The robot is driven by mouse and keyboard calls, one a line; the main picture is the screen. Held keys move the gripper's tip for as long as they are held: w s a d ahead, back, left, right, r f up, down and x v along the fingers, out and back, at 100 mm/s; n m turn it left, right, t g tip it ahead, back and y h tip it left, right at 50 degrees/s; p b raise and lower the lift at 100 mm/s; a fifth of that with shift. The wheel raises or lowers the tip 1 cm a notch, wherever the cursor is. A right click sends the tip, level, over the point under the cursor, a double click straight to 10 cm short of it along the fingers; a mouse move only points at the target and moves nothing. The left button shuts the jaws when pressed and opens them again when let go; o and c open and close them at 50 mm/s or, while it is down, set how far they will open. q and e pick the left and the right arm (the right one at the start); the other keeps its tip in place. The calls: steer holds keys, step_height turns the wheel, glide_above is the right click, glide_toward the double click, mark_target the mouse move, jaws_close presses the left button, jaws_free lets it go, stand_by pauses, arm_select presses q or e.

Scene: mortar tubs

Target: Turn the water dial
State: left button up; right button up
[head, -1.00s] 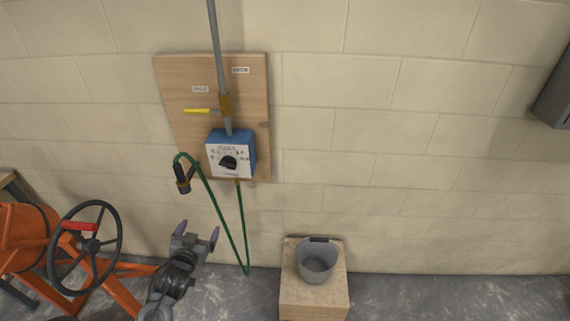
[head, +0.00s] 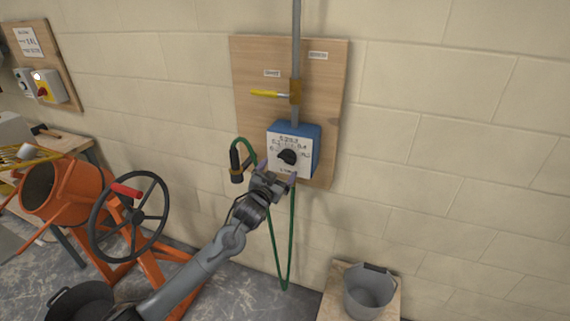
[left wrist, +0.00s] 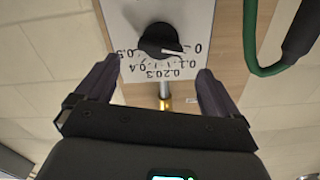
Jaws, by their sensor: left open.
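The water dial (head: 287,157) is a black knob on the white face of a blue box (head: 312,146) fixed to a wooden wall board. In the left wrist view the dial (left wrist: 160,41) shows ahead of the fingers, with a scale of numbers around it and its pale pointer near the 0. My left gripper (head: 276,173) is open and just below the dial in the head view. In the left wrist view its two fingers (left wrist: 158,85) stand wide apart with nothing between them, apart from the dial. My right gripper is not in view.
A yellow lever (head: 268,93) sits on the pipe above the box. A green hose (head: 271,235) hangs beside the arm. An orange mixer (head: 65,190) with a black wheel stands left. A grey bucket (head: 368,293) stands on a block at lower right.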

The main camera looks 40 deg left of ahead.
mark_target(285, 160)
arm_select(q)
steer(key=shift+b+x, duration=0.45)
steer(key=shift+x, duration=2.85)
steer(key=c, duration=1)
steer(key=shift+c, duration=0.2)
